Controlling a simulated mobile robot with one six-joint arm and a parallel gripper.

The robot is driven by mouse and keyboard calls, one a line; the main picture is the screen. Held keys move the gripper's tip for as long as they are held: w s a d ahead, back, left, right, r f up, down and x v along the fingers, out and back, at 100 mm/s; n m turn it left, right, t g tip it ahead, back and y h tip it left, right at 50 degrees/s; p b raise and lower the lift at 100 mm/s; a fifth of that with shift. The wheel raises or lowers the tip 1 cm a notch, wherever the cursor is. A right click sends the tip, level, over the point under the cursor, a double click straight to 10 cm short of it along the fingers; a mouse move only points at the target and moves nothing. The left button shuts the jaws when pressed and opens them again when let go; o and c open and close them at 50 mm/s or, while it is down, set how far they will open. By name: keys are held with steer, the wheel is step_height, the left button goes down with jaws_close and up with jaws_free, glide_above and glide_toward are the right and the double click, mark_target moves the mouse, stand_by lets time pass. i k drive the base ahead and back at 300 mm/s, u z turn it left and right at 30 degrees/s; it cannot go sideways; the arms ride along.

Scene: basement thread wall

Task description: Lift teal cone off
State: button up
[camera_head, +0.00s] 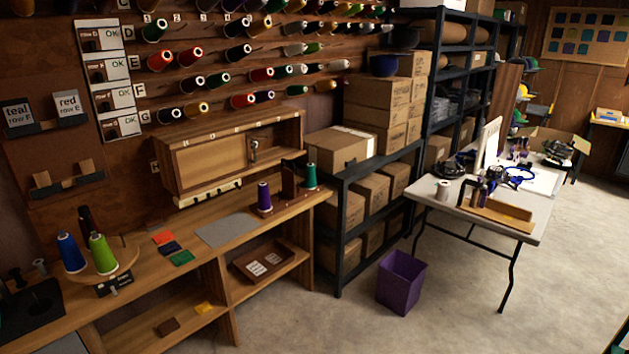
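A teal cone of thread (310,177) stands upright near the right end of the wooden workbench (190,242), beside a dark brown upright piece (289,180). A purple cone (264,198) stands to its left. What holds the teal cone's base is too small to tell. A card reading "teal row E" (17,113) sits in a holder on the left wall, next to a card reading "red row E" (67,104). My gripper does not show in this view.
Thread cones fill the wall rows above. A shelf of boxes (343,178) adjoins the bench's right end. A purple bin (402,282) and a table (480,205) stand right; the floor between is clear.

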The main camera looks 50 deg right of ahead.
mark_target(309, 180)
steer(key=z, duration=0.3)
steer(key=i, duration=0.35)
steer(key=z, duration=4.55)
steer(key=i, duration=0.1)
steer(key=u, duration=3.25)
steer(key=i, duration=0.6)
